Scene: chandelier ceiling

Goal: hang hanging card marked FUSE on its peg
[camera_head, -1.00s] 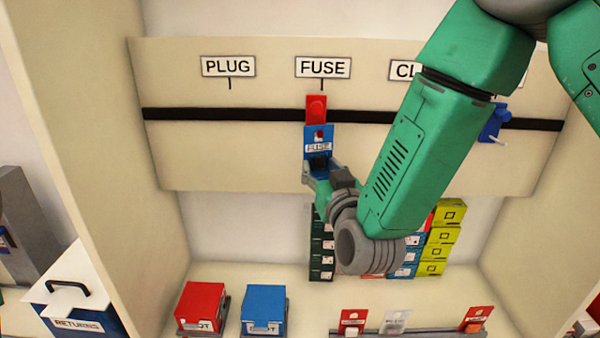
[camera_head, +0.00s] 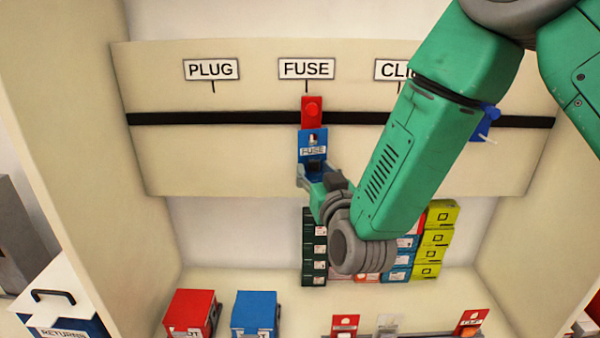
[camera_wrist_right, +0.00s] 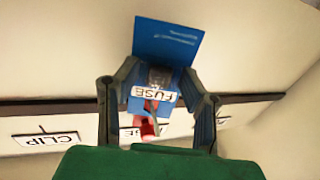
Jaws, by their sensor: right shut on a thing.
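The blue hanging card marked FUSE (camera_head: 312,146) is held upright in front of the back panel in the head view. It also shows in the right wrist view (camera_wrist_right: 168,42), upside down between the fingers. My right gripper (camera_head: 314,174) is shut on the lower part of the card. The red peg holder (camera_head: 312,112) sits on the black rail just above the card, below the FUSE sign (camera_head: 306,68). The card's top edge is close to the red holder's lower part; I cannot tell whether they touch. My left gripper is out of view.
The PLUG sign (camera_head: 211,69) is to the left and a partly hidden CLIP sign (camera_head: 392,70) to the right. A blue holder (camera_head: 485,122) is on the black rail (camera_head: 200,119). Stacked boxes (camera_head: 436,240) stand below. Red (camera_head: 190,312) and blue boxes (camera_head: 256,313) are on the lower shelf.

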